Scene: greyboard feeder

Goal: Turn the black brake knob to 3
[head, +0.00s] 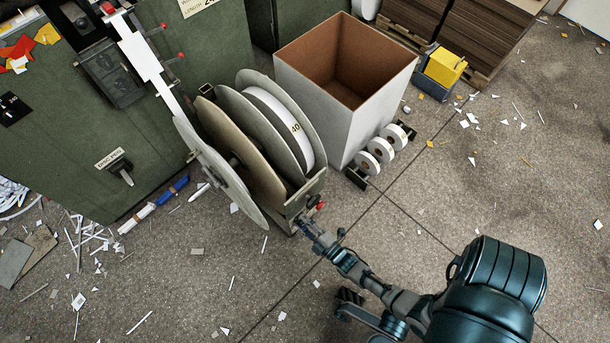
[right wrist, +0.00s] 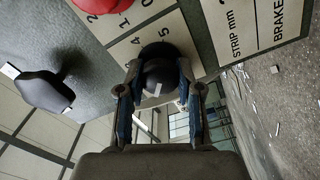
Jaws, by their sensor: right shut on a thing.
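The black brake knob (right wrist: 158,76) sits on a pale number plate (right wrist: 140,30) in the right wrist view, with a short white mark on its face. My right gripper (right wrist: 157,88) is shut on it, one finger on each side. In the head view my right gripper (head: 306,226) is at the front end of the reel stand, beside a red knob (head: 320,205). I cannot tell which number the mark points to.
The red knob (right wrist: 98,5) and a black handle (right wrist: 48,92) lie close to the gripper in the right wrist view. Large reels (head: 240,165) stand left of the gripper, and a tall open box (head: 320,115) stands behind. Floor at the right is mostly clear, with paper scraps.

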